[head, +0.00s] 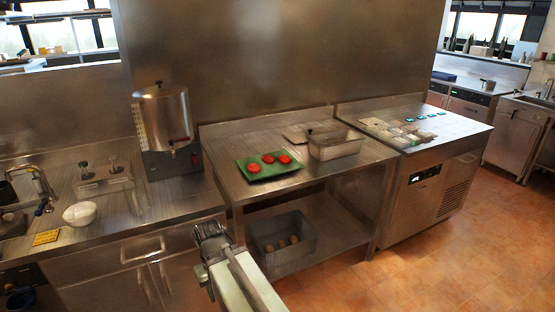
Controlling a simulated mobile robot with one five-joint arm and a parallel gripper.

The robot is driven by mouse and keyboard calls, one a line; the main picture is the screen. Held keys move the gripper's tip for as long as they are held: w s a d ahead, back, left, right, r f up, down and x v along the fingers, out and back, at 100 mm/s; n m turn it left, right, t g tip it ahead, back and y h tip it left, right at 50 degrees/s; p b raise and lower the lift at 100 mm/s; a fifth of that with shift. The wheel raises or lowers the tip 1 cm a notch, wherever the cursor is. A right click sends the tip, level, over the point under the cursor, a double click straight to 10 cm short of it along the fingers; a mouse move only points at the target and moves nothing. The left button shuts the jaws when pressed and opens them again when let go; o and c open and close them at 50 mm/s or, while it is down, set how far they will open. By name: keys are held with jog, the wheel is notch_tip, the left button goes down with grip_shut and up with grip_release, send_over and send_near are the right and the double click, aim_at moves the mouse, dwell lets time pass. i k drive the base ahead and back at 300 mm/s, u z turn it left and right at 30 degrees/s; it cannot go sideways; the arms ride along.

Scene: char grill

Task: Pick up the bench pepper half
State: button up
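Several red rounded pieces, likely pepper halves, lie in a row on a green tray (256,174) on the steel bench. I make out a left piece (254,168), a middle piece (268,158) and a right piece (284,159). They are too small to tell in detail. My gripper (208,232) is in front of the bench, at its left front corner in the picture, apart from the tray and the red pieces. I cannot tell from this angle whether its fingers are open or shut.
A steel pan (335,146) stands right of the tray. A bin (283,245) with round items sits on the lower shelf. A steel urn (163,117) and a white bowl (82,214) are on the left counter. Orange floor (430,262) is clear at right.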

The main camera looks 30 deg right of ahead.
aim_at(283, 158)
jog(key=u, duration=0.05)
jog(key=i, duration=0.95)
jog(key=z, duration=0.05)
